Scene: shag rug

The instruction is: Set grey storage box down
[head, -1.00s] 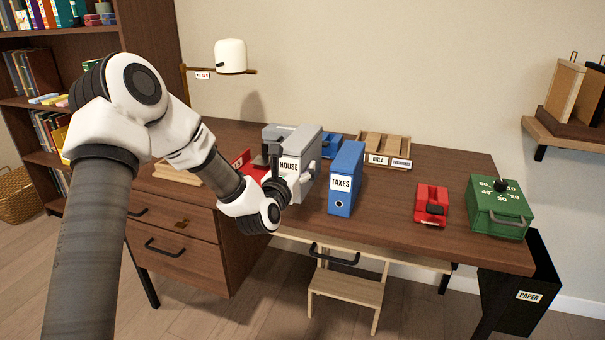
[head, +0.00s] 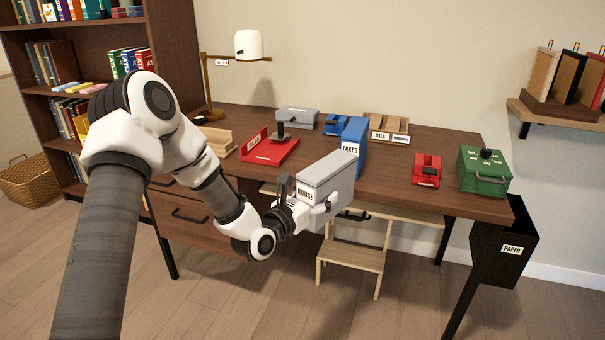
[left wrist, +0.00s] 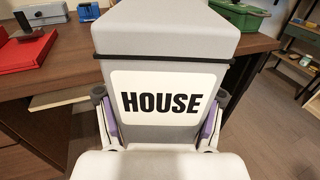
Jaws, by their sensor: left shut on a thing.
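The grey storage box (head: 330,176) with a HOUSE label is held by my left gripper (head: 305,205), in front of the desk's front edge and off its top. In the left wrist view the box (left wrist: 160,35) fills the middle, label facing the camera. The left gripper's fingers (left wrist: 160,125) stand on both sides of the box, shut on it. The box's underside is hidden in the left wrist view. My right gripper is not in view.
The brown desk (head: 395,170) bears a blue TAXES binder (head: 351,150), a red tray (head: 268,152), a red device (head: 427,171), a green box (head: 484,172) and another grey box (head: 297,117). A wooden step stool (head: 352,255) stands below; a black PAPER bin (head: 508,250) is at right.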

